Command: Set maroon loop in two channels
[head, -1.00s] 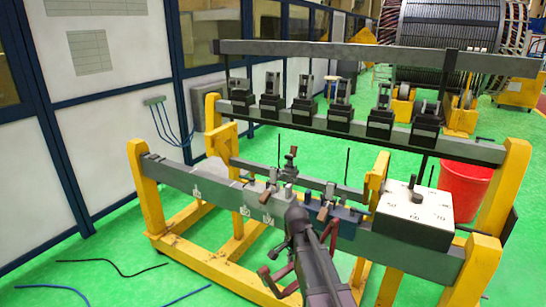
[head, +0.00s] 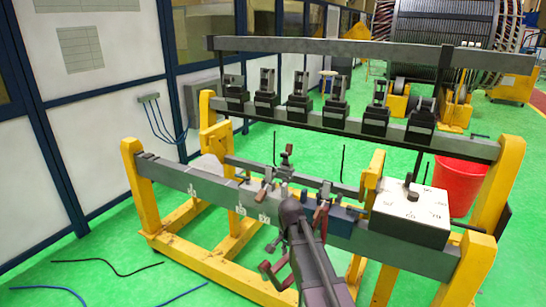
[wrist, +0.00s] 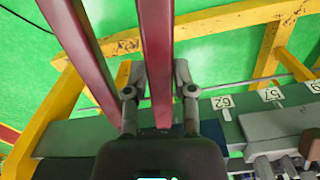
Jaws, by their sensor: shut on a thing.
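The maroon loop (wrist: 158,40) shows in the wrist view as two long straight bars, one running up the middle and one slanting at the left. My gripper (wrist: 159,68) is shut around the middle bar, one finger on each side. In the head view, parts of the maroon loop (head: 273,280) show beside my dark arm, in front of the grey beam (head: 170,178); my fingertips are hard to make out there. The beam carries number plates, among them one reading 62 (wrist: 222,102). I cannot make out clear channels, or whether the loop touches the beam.
Yellow posts (head: 140,185) hold the beam. A white-topped block (head: 405,202) with numbers and a dark knob sits at its right. Several black clamps (head: 297,105) line the rear rail. A red bucket (head: 462,185) stands behind. Cables (head: 105,268) lie on the green floor.

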